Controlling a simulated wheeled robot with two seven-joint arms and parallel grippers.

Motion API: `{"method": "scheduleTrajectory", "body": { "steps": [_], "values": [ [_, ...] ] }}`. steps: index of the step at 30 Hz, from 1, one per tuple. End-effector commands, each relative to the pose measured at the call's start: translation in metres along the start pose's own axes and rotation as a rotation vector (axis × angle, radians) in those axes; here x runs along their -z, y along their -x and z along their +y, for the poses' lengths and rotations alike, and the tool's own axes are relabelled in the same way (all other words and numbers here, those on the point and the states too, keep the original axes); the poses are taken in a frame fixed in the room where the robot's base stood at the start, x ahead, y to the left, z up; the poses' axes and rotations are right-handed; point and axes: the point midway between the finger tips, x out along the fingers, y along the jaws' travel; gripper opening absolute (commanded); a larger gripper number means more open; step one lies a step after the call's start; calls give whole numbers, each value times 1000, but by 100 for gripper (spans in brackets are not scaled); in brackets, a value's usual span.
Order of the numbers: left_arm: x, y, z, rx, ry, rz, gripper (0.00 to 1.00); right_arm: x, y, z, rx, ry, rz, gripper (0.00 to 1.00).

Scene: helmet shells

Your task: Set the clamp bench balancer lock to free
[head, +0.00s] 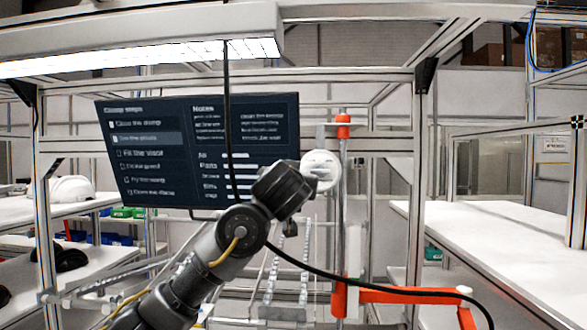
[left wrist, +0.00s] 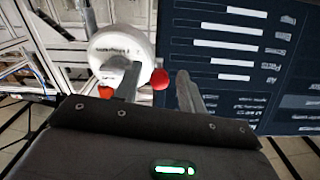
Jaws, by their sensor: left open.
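The balancer (head: 321,170) is a white round housing beside the upright post in the head view, partly hidden by my left gripper (head: 305,180). In the left wrist view the white balancer (left wrist: 122,46) carries dark lettering that I cannot read. A red knob (left wrist: 159,79) shows just below its rim, and a second orange-red part (left wrist: 106,91) sits left of it. My left gripper (left wrist: 158,84) is open, with one finger on each side of the red knob; I cannot tell whether either touches it. The lock's position cannot be read. My right gripper is not in view.
A dark screen (head: 150,150) with a checklist hangs behind my left arm. The post has a red cap (head: 343,119) and an orange clamp frame (head: 400,295) low down. A black cable (head: 370,285) crosses in front. A white table (head: 500,240) stands at the right.

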Motion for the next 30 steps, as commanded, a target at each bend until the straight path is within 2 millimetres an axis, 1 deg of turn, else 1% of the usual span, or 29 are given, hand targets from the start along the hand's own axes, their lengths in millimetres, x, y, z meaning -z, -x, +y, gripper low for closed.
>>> {"method": "scheduleTrajectory", "body": {
  "steps": [1,4,13,22,23,30],
  "values": [
    [2,-5,-1,2,-1,-2,40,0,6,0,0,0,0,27],
    [0,-10,-1,1,-1,-1,40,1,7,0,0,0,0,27],
    [-1,-12,0,0,0,0,40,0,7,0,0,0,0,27],
    [-1,-12,0,0,0,0,1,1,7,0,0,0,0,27],
    [-1,-12,0,0,0,0,0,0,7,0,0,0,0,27],
    [-2,-12,0,0,-1,2,0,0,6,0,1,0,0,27]
  ]
}}
